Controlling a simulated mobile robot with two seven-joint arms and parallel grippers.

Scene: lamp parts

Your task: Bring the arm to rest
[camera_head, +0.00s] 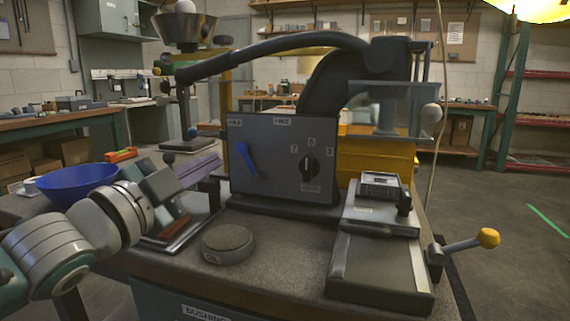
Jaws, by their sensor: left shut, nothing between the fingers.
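My left arm comes in from the left edge, low over the bench. Its gripper (203,171) is shut and empty, just left of the grey control box (270,150) with a blue lever and a black knob. I cannot tell whether the gripper touches anything. It is above the small tray (180,238), which it partly hides. A long black curved arm (270,45) reaches left from the machine above the box. My right gripper does not show.
A blue bowl (75,184) stands left, close behind my arm. A round grey puck (228,244) lies on the bench front. The floor at far right is clear.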

